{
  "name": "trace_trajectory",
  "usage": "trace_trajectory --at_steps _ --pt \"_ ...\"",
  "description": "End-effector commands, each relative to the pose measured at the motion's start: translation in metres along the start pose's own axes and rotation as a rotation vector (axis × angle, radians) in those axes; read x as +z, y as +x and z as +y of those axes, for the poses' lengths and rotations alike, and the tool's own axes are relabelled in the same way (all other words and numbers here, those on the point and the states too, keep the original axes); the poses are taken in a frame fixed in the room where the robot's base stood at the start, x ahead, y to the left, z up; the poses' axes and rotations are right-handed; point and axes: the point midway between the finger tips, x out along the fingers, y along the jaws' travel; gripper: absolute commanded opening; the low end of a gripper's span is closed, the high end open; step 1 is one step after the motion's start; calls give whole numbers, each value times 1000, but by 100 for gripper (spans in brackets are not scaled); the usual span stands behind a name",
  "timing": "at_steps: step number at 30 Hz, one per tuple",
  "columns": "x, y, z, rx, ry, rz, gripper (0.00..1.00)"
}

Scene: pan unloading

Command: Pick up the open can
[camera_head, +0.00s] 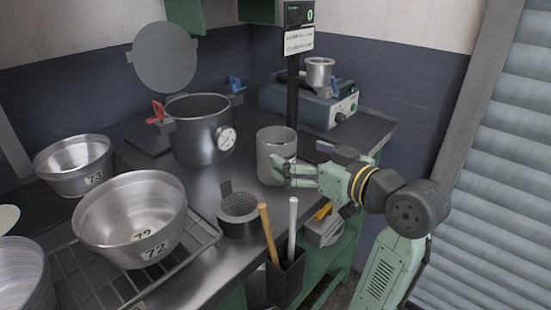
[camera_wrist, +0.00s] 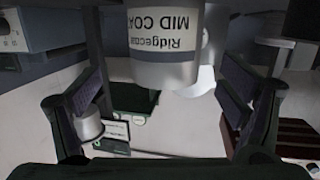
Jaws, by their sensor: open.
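The open can (camera_head: 277,146) is a grey metal cylinder with an open top, standing upright on the workbench. In the wrist view the can (camera_wrist: 165,72) fills the upper middle, its label upside down and reading "Ridgecoat MID COA". My gripper (camera_head: 284,172) is at the can's right side, level with its lower half, pointing left. One finger overlaps the can's front in the head view. In the wrist view my gripper (camera_wrist: 160,85) is open, with one finger on each side of the can. Gaps show beside the can, and I cannot tell whether either finger touches it.
A large pot (camera_head: 200,140) with a gauge stands left of the can. Steel bowls (camera_head: 130,220) sit at left. A blue device (camera_head: 310,105) and a post (camera_head: 293,90) stand behind.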

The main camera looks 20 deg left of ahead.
Motion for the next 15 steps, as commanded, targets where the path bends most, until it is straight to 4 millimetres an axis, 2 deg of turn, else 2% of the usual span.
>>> trace_trajectory --at_steps 3,8,15 --pt "-1 14 -1 -2 2 -1 90" --pt "-3 26 -2 -2 1 0 90" --pt "-6 60 -8 -2 1 0 90"
